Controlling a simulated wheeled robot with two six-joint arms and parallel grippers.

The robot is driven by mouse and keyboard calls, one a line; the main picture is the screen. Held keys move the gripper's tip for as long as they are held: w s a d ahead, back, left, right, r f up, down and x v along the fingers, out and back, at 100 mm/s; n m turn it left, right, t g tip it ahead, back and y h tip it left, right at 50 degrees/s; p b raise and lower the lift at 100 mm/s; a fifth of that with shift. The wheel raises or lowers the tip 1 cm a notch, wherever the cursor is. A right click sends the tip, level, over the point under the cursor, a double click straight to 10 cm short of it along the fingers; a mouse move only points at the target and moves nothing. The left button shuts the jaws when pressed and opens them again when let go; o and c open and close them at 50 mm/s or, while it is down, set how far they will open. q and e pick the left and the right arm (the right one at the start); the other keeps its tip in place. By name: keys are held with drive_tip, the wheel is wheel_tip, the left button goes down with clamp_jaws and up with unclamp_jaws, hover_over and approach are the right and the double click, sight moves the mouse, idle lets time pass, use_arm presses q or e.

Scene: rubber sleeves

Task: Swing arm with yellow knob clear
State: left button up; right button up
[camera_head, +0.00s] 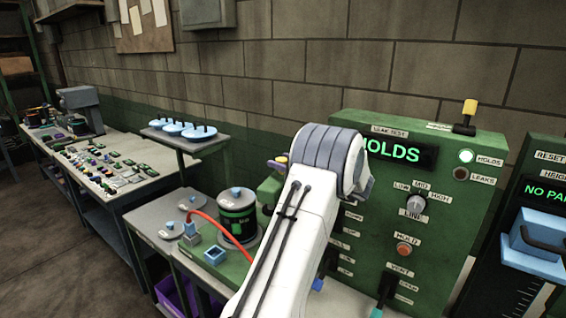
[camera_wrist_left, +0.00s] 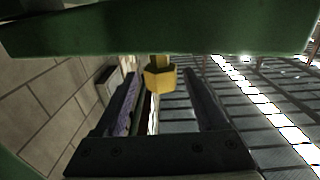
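The yellow knob (camera_wrist_left: 159,79) is in the left wrist view, a faceted piece beside the long green bar (camera_wrist_left: 160,32) that crosses the top of the picture. My left gripper (camera_wrist_left: 161,90) is open, with one finger on each side of the knob and gaps showing between. In the head view my white left arm hides most of the gripper. A small yellow piece (camera_head: 283,158) and a purple tip show just left of the arm, above a green block (camera_head: 269,188). Whether that yellow piece is the same knob is hard to tell. My right gripper is out of view.
The green leak test panel (camera_head: 455,218) stands right of my arm, its display reading HOLDS and a yellow-topped fitting (camera_head: 469,108) on top. A dark green cylinder (camera_head: 237,217) and red hose (camera_head: 215,222) are left of my arm. A bench with small parts (camera_head: 110,163) stands further left.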

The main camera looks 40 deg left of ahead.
use_arm(q)
drive_tip(key=shift+f, duration=0.1)
drive_tip(key=shift+d, duration=0.3)
drive_tip(key=d+b, duration=0.4)
drive_tip(key=d, duration=0.5)
drive_tip(key=shift+w+d, duration=0.35)
drive_tip(key=shift+w, duration=0.1)
